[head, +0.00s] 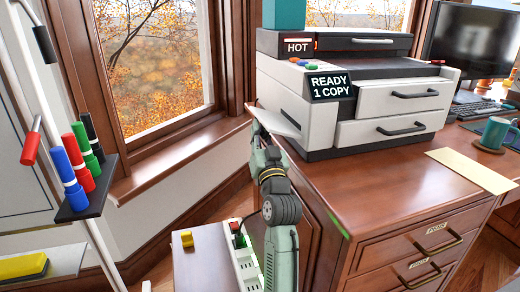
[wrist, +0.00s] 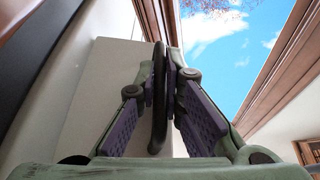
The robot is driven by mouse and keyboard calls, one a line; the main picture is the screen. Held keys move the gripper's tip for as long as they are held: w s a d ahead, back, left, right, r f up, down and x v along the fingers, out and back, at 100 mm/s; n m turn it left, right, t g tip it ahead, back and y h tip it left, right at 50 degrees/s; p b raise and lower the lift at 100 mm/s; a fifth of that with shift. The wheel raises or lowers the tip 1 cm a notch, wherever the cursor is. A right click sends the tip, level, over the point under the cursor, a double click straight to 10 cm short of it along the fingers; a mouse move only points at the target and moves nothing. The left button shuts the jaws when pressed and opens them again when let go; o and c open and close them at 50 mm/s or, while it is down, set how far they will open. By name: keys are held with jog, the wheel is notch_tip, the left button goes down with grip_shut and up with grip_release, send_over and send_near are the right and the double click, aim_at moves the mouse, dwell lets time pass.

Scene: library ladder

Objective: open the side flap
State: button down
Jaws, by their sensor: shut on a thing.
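The copier (head: 300,112) stands on the desk, white and dark grey, with its side flap (head: 276,123) on its left side. The flap is a pale panel that sticks outward from the copier's side, tilted away from the body. In the wrist view the flap (wrist: 105,85) is a broad light grey panel, and a dark curved handle (wrist: 158,100) stands out from it. My gripper (wrist: 166,65) is shut on this handle, one purple-padded finger on each side. In the head view my gripper (head: 259,132) is at the flap's outer edge, and my arm partly hides the contact.
The wooden desk (head: 390,185) with drawers lies right of my arm. A power strip (head: 243,262) and yellow block (head: 187,239) sit on a low surface below. A marker tray (head: 85,207) and windows are at left. A mug (head: 494,133) stands far right.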

jog(key=shift+d+f+n+y+b, duration=0.1)
jog(key=shift+f+n+y+b, duration=0.3)
jog(key=shift+f+n+b, duration=0.15)
jog(key=shift+f+b, duration=0.15)
jog(key=shift+b, duration=0.25)
jog(key=shift+d+f+b, duration=0.1)
jog(key=shift+f+b, duration=0.25)
jog(key=shift+b, duration=0.25)
jog(key=shift+w+d+f, duration=0.1)
jog(key=shift+f, duration=0.15)
jog(key=c, duration=1.7)
grip_release()
jog(key=shift+r, duration=0.1)
